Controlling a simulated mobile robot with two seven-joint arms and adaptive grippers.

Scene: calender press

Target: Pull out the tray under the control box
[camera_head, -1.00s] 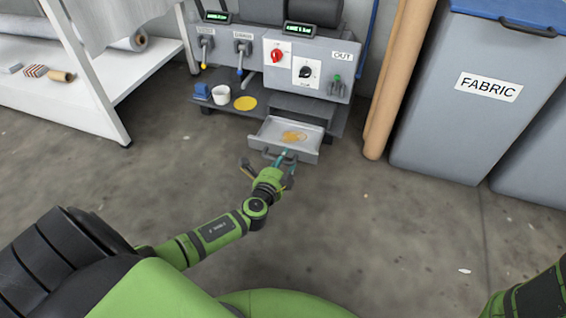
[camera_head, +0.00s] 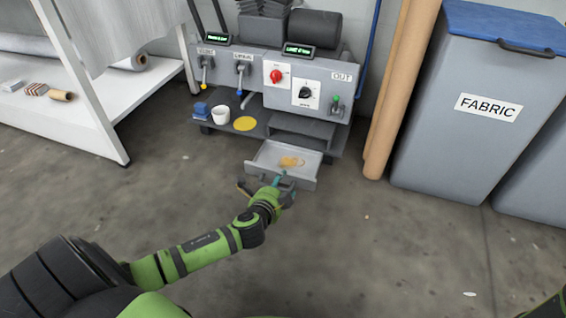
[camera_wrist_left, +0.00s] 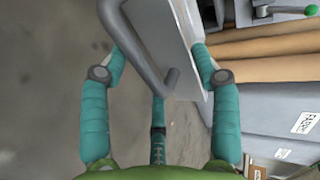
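The grey tray (camera_head: 268,156) sticks out from the shelf below the grey control box (camera_head: 270,95). A tan patch lies in the tray. My left gripper (camera_head: 268,186) is at the tray's front edge. In the left wrist view, the fingers of my left gripper (camera_wrist_left: 156,52) are spread wide, with the tray's bar handle (camera_wrist_left: 137,50) running between them and the tray front (camera_wrist_left: 165,35) just beyond. I cannot tell whether a finger touches the handle. My right gripper is not in view.
A white cup (camera_head: 221,114), a blue item (camera_head: 201,110) and a yellow disc (camera_head: 245,124) stand left on the lower shelf (camera_head: 262,131). A white rack (camera_head: 100,125) is left; a brown roll (camera_head: 388,110) and FABRIC bin (camera_head: 430,120) are right. The floor before the tray is clear.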

